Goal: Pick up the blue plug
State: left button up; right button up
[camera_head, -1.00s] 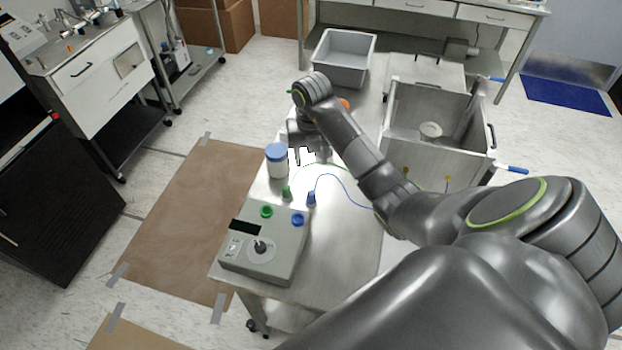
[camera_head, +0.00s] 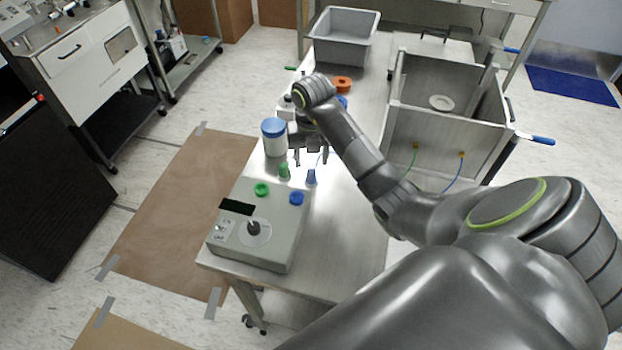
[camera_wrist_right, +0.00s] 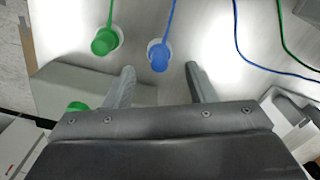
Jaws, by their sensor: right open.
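The blue plug (camera_head: 311,177) stands on the metal table beside the green plug (camera_head: 284,172), behind the control box (camera_head: 258,232). In the right wrist view the blue plug (camera_wrist_right: 159,57) sits on a pale round base with a blue cord running away from it. The green plug (camera_wrist_right: 104,43) is to its left. My right gripper (camera_head: 311,161) is open and empty, just behind the blue plug in the head view. In the wrist view the open fingers (camera_wrist_right: 160,76) lie either side of the blue plug's line, with the plug just beyond their tips. My left gripper is not in view.
A white jar with a blue lid (camera_head: 274,137) stands left of my right gripper. A metal chamber (camera_head: 440,130) with cords at its front is to the right. A grey bin (camera_head: 343,50) and an orange ring (camera_head: 342,84) are farther back. The table's front right is clear.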

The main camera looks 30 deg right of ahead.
aim_at(311, 169)
jog(key=shift+s+f+b, duration=0.1)
jog(key=shift+f+b, duration=0.25)
jog(key=shift+f, duration=0.15)
notch_tip(311, 169, down, 3)
jog(key=shift+s+a+r+b, duration=0.1)
jog(key=shift+a+r+b, duration=0.05)
jog(key=shift+b, duration=1)
jog(key=shift+f+p, duration=0.4)
jog(key=shift+p, duration=0.1)
jog(key=shift+f, duration=0.35)
jog(key=c, duration=1)
jog(key=shift+r, duration=0.15)
